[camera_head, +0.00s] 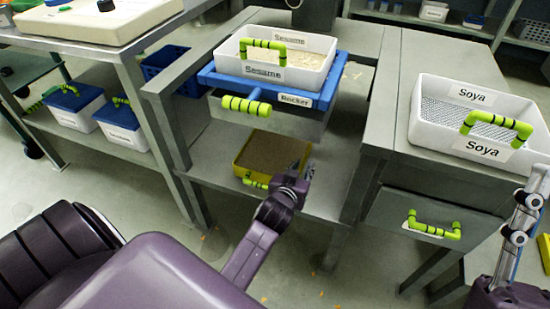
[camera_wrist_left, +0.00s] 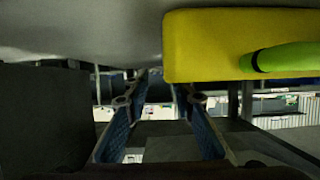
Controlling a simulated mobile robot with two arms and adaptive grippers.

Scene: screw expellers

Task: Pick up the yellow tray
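The yellow tray (camera_head: 240,169) sits on the lower shelf, under the middle bench. It holds brown granular material, and a green handle with black bands shows at its front. In the left wrist view the yellow tray (camera_wrist_left: 205,45) fills the upper right, with its green handle (camera_wrist_left: 290,58) beside it. My left gripper (camera_head: 300,178) is at the tray's front right corner. In the left wrist view its two fingers (camera_wrist_left: 163,105) are apart with nothing between them, lower and left of the handle. My right arm (camera_head: 515,240) shows at the right edge; its finger state is unclear.
A white Soya box (camera_head: 480,120) stands on the right bench. Lidded boxes (camera_head: 75,108) fill the left shelf. Shelf space right of the tray is bare.

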